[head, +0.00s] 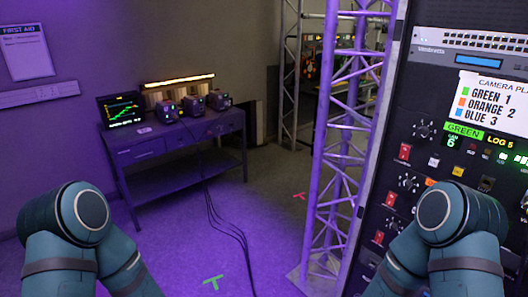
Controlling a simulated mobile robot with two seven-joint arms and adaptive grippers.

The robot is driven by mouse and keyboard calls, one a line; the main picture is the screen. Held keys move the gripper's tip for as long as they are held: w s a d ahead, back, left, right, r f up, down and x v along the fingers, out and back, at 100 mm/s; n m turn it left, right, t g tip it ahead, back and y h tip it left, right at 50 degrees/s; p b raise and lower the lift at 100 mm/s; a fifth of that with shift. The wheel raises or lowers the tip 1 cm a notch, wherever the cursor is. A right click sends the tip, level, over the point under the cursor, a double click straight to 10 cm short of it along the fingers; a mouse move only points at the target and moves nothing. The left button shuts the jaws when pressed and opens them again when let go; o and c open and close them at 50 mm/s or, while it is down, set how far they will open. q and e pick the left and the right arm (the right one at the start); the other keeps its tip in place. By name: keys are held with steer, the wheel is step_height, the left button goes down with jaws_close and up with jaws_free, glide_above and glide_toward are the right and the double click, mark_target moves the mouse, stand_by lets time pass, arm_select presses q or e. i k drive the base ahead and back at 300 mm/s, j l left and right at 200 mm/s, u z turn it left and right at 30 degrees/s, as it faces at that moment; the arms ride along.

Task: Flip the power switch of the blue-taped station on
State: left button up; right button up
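A dark equipment rack (430,120) stands close on the right. A green label reading GREEN (465,131) sits above the upper row. A white sheet (493,100) lists GREEN 1, ORANGE 2, BLUE 3. I see no blue-taped station that I can make out. Both my arms show at the bottom, but neither gripper is in view.
A metal truss tower (346,120) stands just left of the rack. A table (185,140) with a monitor (122,110) and several small devices is by the far wall. Cables (228,228) run across the floor. A green T mark (212,282) lies on open floor.

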mark_target(378, 236)
steer(key=z, duration=1.45)
